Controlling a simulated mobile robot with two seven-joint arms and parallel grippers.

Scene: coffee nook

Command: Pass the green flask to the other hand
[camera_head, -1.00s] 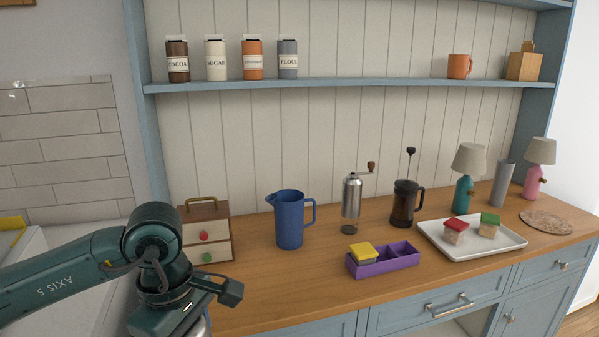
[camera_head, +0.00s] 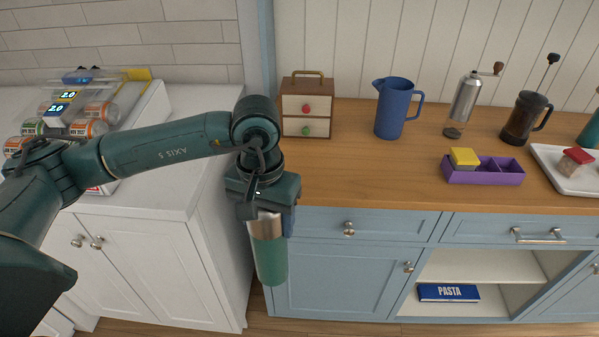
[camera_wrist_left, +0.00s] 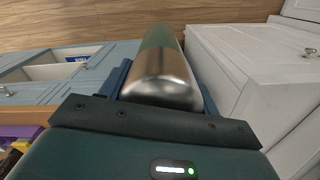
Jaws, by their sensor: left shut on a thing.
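The green flask (camera_head: 270,258) has a green body and a silver metal end. In the head view it hangs nearly upright below my left gripper (camera_head: 265,212), in front of the blue cabinet. My left gripper is shut on the flask at its silver end. In the left wrist view, the flask (camera_wrist_left: 160,78) points away from the gripper, its silver end nearest and its green part beyond, over the floor. The gripper's fingers are largely hidden behind its body and the flask. My right gripper is not in view.
The wooden counter (camera_head: 345,165) holds a small drawer box (camera_head: 307,106), a blue jug (camera_head: 396,108), a purple tray (camera_head: 483,172), a grinder (camera_head: 464,101) and a dark press (camera_head: 524,118). A white cabinet (camera_head: 150,262) stands left. Open floor lies in front.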

